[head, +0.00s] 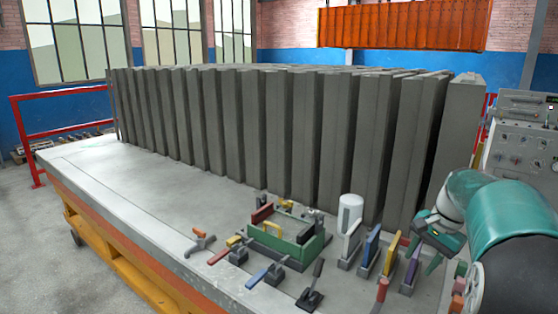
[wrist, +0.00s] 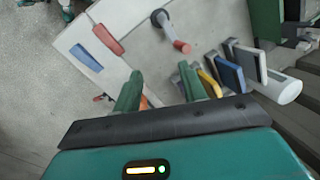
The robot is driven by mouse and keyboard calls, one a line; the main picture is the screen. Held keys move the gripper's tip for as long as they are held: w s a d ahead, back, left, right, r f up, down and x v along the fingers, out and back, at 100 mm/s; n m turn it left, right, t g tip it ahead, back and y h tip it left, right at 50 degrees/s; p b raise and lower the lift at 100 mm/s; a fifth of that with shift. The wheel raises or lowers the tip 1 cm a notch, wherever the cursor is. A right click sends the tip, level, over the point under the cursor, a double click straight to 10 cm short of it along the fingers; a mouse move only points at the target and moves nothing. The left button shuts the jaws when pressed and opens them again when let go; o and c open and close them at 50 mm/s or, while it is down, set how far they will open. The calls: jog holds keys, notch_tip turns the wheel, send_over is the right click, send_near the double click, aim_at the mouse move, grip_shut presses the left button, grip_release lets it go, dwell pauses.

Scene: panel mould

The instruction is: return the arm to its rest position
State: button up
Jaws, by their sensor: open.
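My gripper (head: 420,258) is at the right of the head view, at the end of my teal and dark arm. It is above the right end of the work table (head: 140,172), close to a row of upright coloured plates. In the wrist view its two green fingers (wrist: 162,76) are apart, with nothing held between them. The coloured plates, including a blue plate (head: 371,246), stand in grey holders. In the wrist view a blue plate (wrist: 224,70) and a yellow piece lie just beyond the right finger. My arm hides part of the table's right end.
A long row of tall grey panels (head: 300,130) fills the back of the table. A green mould frame (head: 285,250), a white cylinder (head: 349,222) and several toggle clamps, one with a black handle (head: 311,290), stand in front. The table's left front is clear. A control cabinet (head: 522,140) stands at right.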

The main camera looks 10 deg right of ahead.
jog(key=s+a+r+n+h, duration=0.1)
jog(key=s+a+r+n, duration=0.2)
jog(key=a, duration=0.6)
jog(key=s+a+f+n+t, duration=0.1)
jog(key=s+a+n+t, duration=0.1)
jog(key=s+a+n, duration=0.3)
jog(key=s+a+f+n+t+h, duration=0.1)
jog(key=s+a+n, duration=0.4)
jog(key=s+a, duration=0.5)
jog(key=a, duration=0.3)
jog(key=shift+s+a+f+t, duration=0.25)
jog(key=shift+a+f+t, duration=0.05)
jog(key=shift+t, duration=0.1)
